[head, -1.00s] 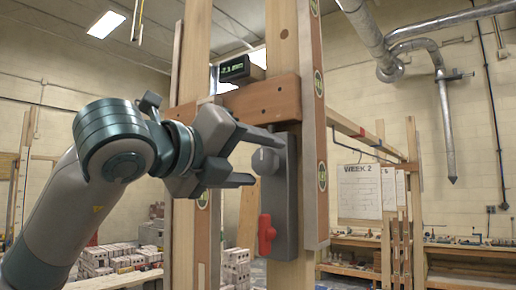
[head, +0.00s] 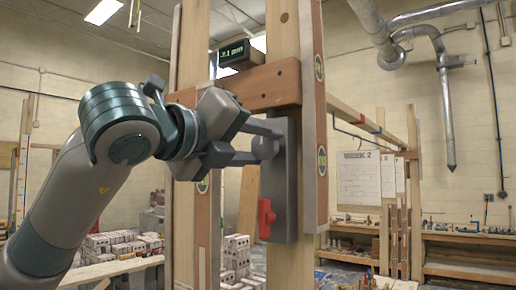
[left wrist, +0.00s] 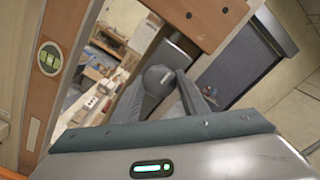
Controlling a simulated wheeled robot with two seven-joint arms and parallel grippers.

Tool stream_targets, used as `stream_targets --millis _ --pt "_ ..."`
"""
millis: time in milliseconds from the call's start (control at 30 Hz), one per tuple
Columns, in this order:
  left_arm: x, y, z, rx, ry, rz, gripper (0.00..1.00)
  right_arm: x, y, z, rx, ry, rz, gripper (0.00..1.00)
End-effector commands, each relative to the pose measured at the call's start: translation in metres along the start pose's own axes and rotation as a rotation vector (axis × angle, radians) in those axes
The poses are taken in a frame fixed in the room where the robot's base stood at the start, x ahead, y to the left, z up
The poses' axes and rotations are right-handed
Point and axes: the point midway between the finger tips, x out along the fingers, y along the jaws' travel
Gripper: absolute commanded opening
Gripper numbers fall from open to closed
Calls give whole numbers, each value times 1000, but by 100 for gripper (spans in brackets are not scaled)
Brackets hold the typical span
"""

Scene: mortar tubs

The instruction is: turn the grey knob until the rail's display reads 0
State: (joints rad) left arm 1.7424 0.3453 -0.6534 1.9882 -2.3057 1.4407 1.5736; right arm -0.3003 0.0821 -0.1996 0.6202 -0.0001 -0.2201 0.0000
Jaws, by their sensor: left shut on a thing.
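The grey knob (head: 264,148) sits on the upper part of a dark grey plate (head: 279,190) fixed to a wooden post. My left gripper (head: 268,145) reaches it from the left, with one finger above and one below, shut on the knob. In the left wrist view the knob (left wrist: 157,76) shows between the two fingers, which hide its sides. The rail (head: 270,86) is a reddish-brown wooden crosspiece above the plate. Its small display (head: 235,53) shows green digits that look like 2.1 mm, though the first digit is unclear. My right gripper is not in view.
A red handle (head: 265,218) sits low on the same plate, below my gripper. Upright wooden posts stand on both sides of the plate. Stacked blocks (head: 120,243) lie at the lower left. A workbench (head: 470,250) runs along the back right wall.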

Motion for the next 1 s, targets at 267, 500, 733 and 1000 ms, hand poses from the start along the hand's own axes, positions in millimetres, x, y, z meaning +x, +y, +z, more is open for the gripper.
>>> stream_targets --millis 267,500,733,1000 --pt "0 4 -5 97 -1 0 18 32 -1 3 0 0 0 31" --pt "0 5 -6 244 -1 0 18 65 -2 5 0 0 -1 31" --pt "0 4 -5 432 -2 0 18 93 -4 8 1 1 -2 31" --pt "0 3 -4 691 -3 0 18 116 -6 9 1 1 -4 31"
